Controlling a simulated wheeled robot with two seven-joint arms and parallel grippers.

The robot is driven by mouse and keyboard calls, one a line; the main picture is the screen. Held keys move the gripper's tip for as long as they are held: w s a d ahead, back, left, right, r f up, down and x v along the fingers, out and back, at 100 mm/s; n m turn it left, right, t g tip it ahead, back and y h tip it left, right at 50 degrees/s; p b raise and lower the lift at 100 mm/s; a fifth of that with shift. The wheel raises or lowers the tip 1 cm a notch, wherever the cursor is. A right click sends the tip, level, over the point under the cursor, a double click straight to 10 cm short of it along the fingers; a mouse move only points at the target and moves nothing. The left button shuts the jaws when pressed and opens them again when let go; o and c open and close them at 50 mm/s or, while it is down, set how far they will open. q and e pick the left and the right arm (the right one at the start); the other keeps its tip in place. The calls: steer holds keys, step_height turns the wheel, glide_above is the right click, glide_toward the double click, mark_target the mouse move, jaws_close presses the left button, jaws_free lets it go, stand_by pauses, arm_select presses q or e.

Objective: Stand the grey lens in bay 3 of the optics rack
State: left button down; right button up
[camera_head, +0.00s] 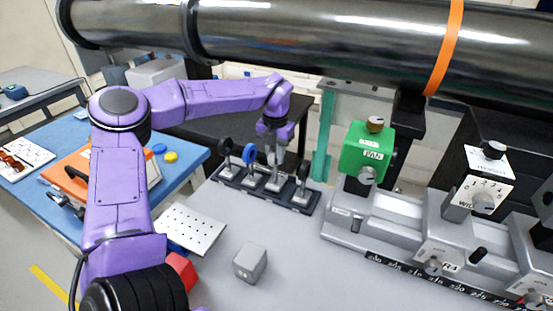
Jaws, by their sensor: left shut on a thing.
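The optics rack (292,202) is a long dark strip on the grey bench top, with mounts standing along it. A black-ringed lens (225,148) stands at its left end, a blue-ringed one (249,155) beside it, and another dark-ringed one (303,172) near the right end. My left gripper (273,158) points down over the rack, between the blue-ringed lens and the right-hand one. It is shut on a small greyish thing, taken as the grey lens, which the fingers largely hide. I cannot tell whether it touches the rack. My right gripper is not in view.
A green unit (369,150) and a white dial unit (481,182) stand on the rail right of the rack. A grey block (250,263) and a perforated plate (190,229) lie in front. A large dark pipe (320,40) crosses above.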

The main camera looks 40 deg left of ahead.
arm_select(q)
step_height(320, 180, down, 2)
steer(key=shift+w, duration=0.15)
steer(key=c, duration=1)
jaws_free()
steer(key=shift+f, duration=0.1)
steer(key=shift+o, duration=0.2)
step_height(320, 180, up, 12)
steer(key=shift+r+b, duration=0.2)
steer(key=shift+b, duration=0.25)
